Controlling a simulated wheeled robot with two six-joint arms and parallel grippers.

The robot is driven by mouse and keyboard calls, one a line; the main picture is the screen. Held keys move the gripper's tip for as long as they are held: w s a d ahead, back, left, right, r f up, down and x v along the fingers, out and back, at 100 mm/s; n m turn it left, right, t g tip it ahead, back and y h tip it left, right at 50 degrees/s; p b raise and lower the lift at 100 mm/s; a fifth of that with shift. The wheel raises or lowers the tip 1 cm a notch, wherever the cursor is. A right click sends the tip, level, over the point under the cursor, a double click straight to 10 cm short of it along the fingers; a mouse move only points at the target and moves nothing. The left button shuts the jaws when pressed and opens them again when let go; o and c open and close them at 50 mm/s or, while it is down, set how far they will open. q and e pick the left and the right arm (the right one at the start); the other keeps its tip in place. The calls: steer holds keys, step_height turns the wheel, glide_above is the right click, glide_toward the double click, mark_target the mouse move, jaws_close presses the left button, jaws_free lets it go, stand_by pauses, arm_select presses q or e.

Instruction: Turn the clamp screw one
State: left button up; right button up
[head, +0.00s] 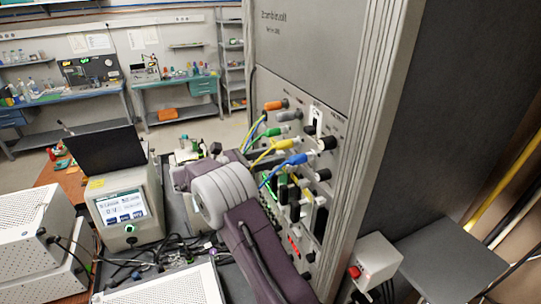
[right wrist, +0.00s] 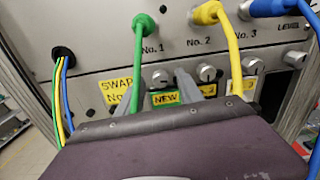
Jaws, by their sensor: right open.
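Clamp screw one (right wrist: 160,83) is a small round silver screw below the "No. 1" mark on the grey panel, seen in the right wrist view. My right gripper (right wrist: 159,85) is open, with one finger on each side of this screw. Whether the fingers touch it I cannot tell. The screws under "No. 2" (right wrist: 207,73) and "No. 3" (right wrist: 252,66) sit to the right, outside the fingers. In the head view my right arm reaches up to the cabinet front, and its fingertips are hard to make out. My left gripper is not in view.
A green cable (right wrist: 137,60), a yellow cable (right wrist: 231,50) and a blue plug (right wrist: 275,7) hang close around the fingers. In the head view, a screen unit (head: 123,207) and loose black cables lie left of my arm.

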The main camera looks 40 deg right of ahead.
steer(key=shift+c, duration=0.3)
jaws_close()
steer(key=m+b, duration=0.2)
steer(key=m, duration=0.1)
steer(key=shift+f, duration=0.2)
steer(key=m+b, duration=0.5)
steer(key=shift+f, duration=0.1)
steer(key=m+b, duration=0.3)
steer(key=m, duration=0.2)
steer(key=shift+s, duration=0.1)
steer(key=shift+m+b, duration=1.4)
steer(key=shift+m, duration=0.2)
steer(key=shift+r, duration=0.2)
